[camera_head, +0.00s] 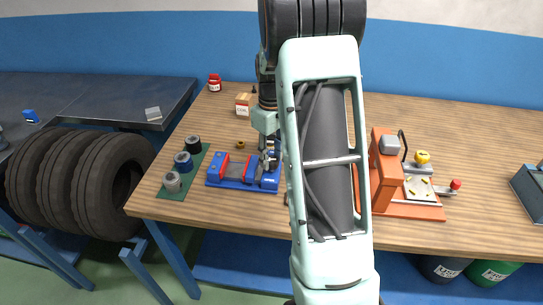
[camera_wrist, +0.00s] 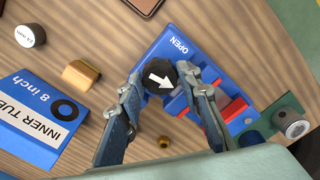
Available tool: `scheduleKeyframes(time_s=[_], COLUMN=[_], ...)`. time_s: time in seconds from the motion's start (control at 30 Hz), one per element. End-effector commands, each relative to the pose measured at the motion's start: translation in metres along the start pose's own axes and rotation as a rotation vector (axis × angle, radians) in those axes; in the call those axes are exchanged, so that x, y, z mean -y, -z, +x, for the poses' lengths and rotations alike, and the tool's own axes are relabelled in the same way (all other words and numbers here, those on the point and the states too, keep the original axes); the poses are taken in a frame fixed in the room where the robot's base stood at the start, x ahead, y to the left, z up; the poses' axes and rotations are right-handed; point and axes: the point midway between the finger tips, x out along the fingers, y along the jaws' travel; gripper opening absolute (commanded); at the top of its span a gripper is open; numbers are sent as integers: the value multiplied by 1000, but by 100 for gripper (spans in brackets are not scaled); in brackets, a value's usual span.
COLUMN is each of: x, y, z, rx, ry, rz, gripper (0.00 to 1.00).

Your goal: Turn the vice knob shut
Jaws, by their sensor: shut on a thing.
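The blue vice (camera_head: 228,183) with red jaws stands on the wooden table in the head view. In the wrist view its blue body (camera_wrist: 182,37) carries the word OPEN, and its red jaws (camera_wrist: 232,108) show a gap between them. The dark round vice knob (camera_wrist: 157,72) has a white arrow on top that points right and slightly down in the wrist view. My gripper (camera_wrist: 162,82) is shut on the knob, one finger on each side. In the head view my arm hides part of the table, and my gripper (camera_head: 268,158) is at the vice's right end.
A blue inner tube box (camera_wrist: 38,118), a brass piece (camera_wrist: 81,74) and a capped cylinder (camera_wrist: 30,36) lie near the knob. A green mat (camera_head: 178,186) with three cylinders is left of the vice. An orange machine (camera_head: 385,172) stands right of my arm. Tyres (camera_head: 75,180) are far left.

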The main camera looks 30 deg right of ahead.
Motion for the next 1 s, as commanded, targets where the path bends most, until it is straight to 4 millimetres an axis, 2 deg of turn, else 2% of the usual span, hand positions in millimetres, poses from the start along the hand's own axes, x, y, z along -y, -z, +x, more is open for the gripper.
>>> scheduleKeyframes(time_s=[1.0], x=[0], y=[1], z=[-2], rx=[-2], ry=[-1], rz=[964], gripper=[8])
